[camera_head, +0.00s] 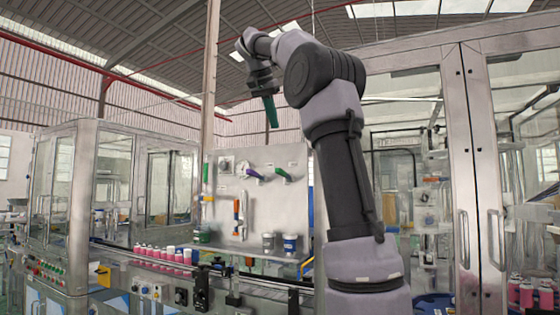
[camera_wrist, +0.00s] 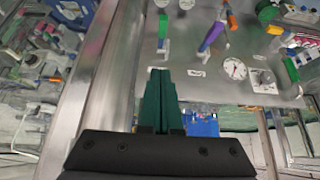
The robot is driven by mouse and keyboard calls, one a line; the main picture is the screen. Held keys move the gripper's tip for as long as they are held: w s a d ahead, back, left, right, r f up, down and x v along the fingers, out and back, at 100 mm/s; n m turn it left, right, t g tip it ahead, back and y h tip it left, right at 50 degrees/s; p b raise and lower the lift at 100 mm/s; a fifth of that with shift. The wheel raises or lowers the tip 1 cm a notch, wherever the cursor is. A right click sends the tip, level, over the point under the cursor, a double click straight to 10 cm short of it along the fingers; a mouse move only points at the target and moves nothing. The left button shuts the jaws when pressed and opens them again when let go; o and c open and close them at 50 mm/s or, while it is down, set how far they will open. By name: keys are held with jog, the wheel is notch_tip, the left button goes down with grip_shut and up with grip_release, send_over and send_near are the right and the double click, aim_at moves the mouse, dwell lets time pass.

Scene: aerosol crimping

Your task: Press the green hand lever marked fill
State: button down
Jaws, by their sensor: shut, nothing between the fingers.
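My gripper (camera_head: 271,110) is shut and empty, with green fingers pointing down. It is raised above the wall panel in the head view, and its fingers (camera_wrist: 160,100) meet in the wrist view. A green lever (camera_head: 283,175) sticks out on the panel's right side, beside a purple lever (camera_head: 254,174). In the wrist view the green lever (camera_wrist: 163,26) is beyond the fingertips, apart from them, with the purple lever (camera_wrist: 211,37) to its right. Small white labels sit by the levers, but their text is too small to read, so the fill mark cannot be confirmed.
The grey panel (camera_head: 222,220) also carries a dial gauge (camera_wrist: 235,68) and an orange-handled part (camera_head: 237,211). Cups (camera_head: 290,244) stand on a shelf below it. Pink bottles (camera_head: 160,255) line a conveyor. Glazed machine frames stand left and right. Space around the gripper looks open.

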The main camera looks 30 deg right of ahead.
send_over(280, 169)
jog(key=w+d, duration=0.1)
jog(key=w, duration=0.1)
notch_tip(280, 169, down, 9)
jog(key=shift+s+d+r, duration=0.1)
jog(key=shift+d+r, duration=0.05)
jog(key=shift+s+a+f, duration=0.15)
jog(key=shift+a+f, duration=0.05)
jog(key=shift+f, duration=0.35)
jog(key=shift+s+a+f, duration=0.15)
jog(key=shift+f, duration=0.4)
jog(key=shift+a+f, duration=0.1)
jog(key=shift+f, duration=0.6)
